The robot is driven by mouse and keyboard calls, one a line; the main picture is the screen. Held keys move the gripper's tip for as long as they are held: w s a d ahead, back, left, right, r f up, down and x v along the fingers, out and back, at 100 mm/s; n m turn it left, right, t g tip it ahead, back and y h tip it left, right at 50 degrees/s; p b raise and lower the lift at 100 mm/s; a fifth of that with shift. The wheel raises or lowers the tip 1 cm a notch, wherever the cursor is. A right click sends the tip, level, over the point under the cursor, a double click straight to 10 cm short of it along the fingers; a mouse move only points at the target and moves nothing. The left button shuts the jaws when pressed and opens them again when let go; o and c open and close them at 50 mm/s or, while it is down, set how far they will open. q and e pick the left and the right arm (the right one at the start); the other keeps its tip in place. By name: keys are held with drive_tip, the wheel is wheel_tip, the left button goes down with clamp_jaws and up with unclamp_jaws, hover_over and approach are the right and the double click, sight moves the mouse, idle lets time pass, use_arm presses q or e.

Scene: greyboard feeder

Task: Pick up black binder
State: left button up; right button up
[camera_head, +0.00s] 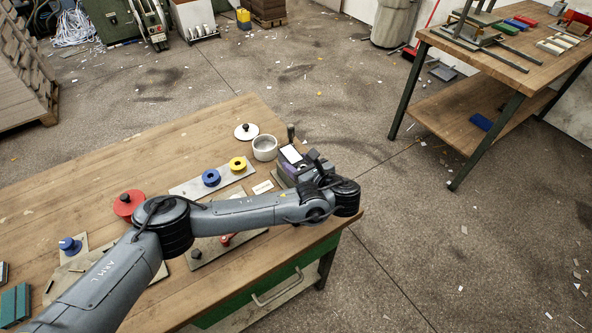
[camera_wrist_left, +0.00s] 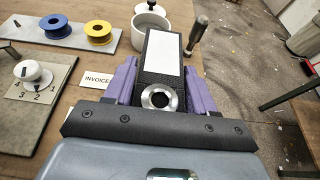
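The black binder (camera_wrist_left: 156,57), with a white label and a metal-ringed hole on its spine, is in the middle of the left wrist view. My left gripper (camera_wrist_left: 160,78) has its purple fingers close against both sides of it, with no clear gap. In the head view the binder's white label (camera_head: 291,154) shows at the table's right end, just beyond my left wrist, which hides much of the binder and of my left gripper (camera_head: 294,168). I cannot tell whether the binder is lifted. My right gripper is not in view.
A white pot (camera_head: 265,148), its lid (camera_head: 246,131), a blue spool (camera_head: 211,177) and a yellow spool (camera_head: 237,164) are nearby. A dark-handled tool (camera_wrist_left: 198,33) stands beyond the binder. An INVOICE card (camera_wrist_left: 97,79) lies left of it. The table edge is close on the right.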

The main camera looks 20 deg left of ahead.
use_arm(q)
drive_tip(key=c, duration=0.7)
drive_tip(key=shift+o, duration=0.2)
drive_tip(key=shift+r, duration=0.1)
